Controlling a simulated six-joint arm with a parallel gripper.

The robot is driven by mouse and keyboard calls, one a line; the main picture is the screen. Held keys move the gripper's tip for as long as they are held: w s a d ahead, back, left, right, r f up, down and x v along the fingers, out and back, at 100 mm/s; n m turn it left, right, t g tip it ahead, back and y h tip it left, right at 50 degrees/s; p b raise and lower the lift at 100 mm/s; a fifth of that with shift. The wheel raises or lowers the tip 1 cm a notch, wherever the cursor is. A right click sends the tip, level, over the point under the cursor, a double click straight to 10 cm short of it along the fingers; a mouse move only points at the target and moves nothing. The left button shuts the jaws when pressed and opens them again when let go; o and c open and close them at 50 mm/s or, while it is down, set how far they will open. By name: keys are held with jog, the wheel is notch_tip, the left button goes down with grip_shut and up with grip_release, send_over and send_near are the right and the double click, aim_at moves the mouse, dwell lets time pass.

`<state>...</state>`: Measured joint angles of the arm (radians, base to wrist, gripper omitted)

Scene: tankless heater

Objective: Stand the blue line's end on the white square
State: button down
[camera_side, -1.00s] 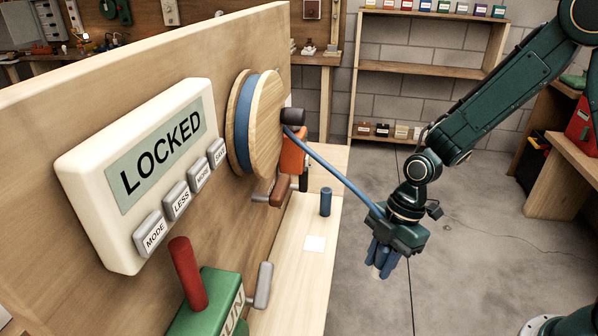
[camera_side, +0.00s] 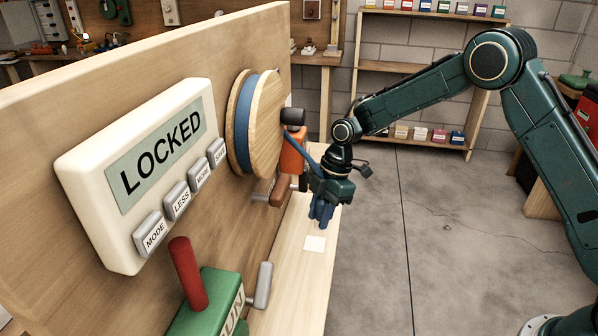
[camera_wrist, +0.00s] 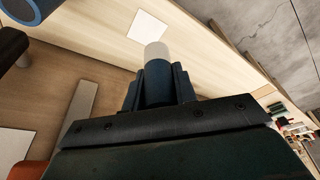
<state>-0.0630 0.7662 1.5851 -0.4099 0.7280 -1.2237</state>
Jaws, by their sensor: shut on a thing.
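The blue line (camera_side: 301,152) runs from the wooden reel (camera_side: 262,125) on the upright panel down to my gripper (camera_side: 321,212). My gripper points down and is shut on the line's end, a dark blue cylinder with a pale tip. In the wrist view the pale tip (camera_wrist: 156,52) sticks out beyond the fingers (camera_wrist: 158,84). The white square (camera_side: 315,243) lies flat on the wooden ledge; it also shows in the wrist view (camera_wrist: 148,26), past the tip. The end is above the ledge, apart from the square.
The upright panel carries a LOCKED display (camera_side: 160,155) with buttons, a red handle (camera_side: 187,272) on a green block, and a grey lever (camera_side: 262,285). An orange part (camera_side: 291,155) and a black knob (camera_side: 292,116) are close behind my gripper. The ledge (camera_side: 300,285) nearer the camera is clear.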

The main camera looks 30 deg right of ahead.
jog(key=shift+w, duration=0.5)
jog(key=shift+f, duration=0.2)
send_over(316, 246)
jog(key=shift+f, duration=2.8)
jog(key=shift+f, duration=0.5)
jog(key=c, duration=1)
grip_release()
jog(key=shift+c, duration=0.2)
jog(key=shift+d, duration=0.1)
jog(key=v, duration=1.3)
jog(key=shift+r, duration=0.4)
jog(key=shift+d, duration=0.1)
